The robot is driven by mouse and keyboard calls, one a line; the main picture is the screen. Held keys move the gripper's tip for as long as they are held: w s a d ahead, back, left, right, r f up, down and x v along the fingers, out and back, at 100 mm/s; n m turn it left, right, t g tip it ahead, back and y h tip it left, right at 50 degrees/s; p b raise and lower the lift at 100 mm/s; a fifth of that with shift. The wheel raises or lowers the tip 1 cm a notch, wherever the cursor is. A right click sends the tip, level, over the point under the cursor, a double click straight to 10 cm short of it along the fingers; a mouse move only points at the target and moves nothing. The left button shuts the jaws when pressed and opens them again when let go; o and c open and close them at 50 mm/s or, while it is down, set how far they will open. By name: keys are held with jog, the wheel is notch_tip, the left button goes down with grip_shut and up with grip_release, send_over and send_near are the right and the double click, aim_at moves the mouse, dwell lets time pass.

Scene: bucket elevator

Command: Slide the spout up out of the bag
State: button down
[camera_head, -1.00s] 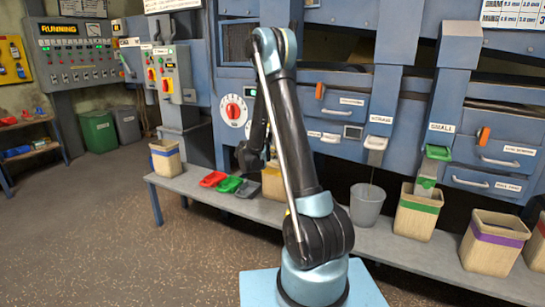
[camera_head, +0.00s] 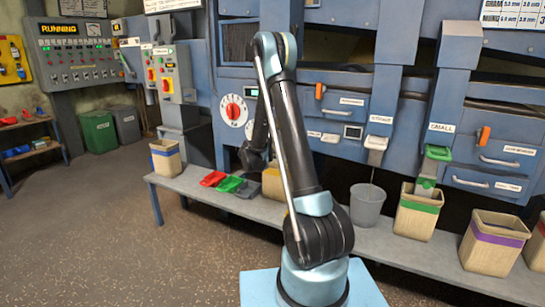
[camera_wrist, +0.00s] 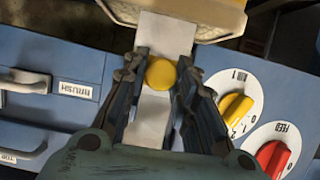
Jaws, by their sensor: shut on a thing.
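The spout (camera_wrist: 168,32) shows in the wrist view as a pale grey strip with a round yellow knob (camera_wrist: 160,74). My gripper (camera_wrist: 160,72) is shut on the knob, one finger on each side of it. The bag (camera_wrist: 218,18), tan with a yellow band, is at the top edge of the wrist view, where the spout's far end meets it. How deep the spout sits in the bag cannot be told. In the head view my arm covers my gripper and the spout, and only part of the bag (camera_head: 271,187) shows on the bench.
Yellow and red dials (camera_wrist: 235,108) sit close to the right of my gripper in the wrist view, a drawer handle (camera_wrist: 25,82) to the left. On the bench (camera_head: 330,229) stand red, green and dark trays (camera_head: 229,184), a grey bucket (camera_head: 367,206) and other bags (camera_head: 418,212).

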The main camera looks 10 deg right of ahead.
notch_tip(320, 180, up, 10)
dwell(0.5)
jog(key=shift+w, duration=0.15)
jog(key=c, duration=1.3)
grip_release()
jog(key=v, duration=1.2)
jog(key=shift+f, duration=0.25)
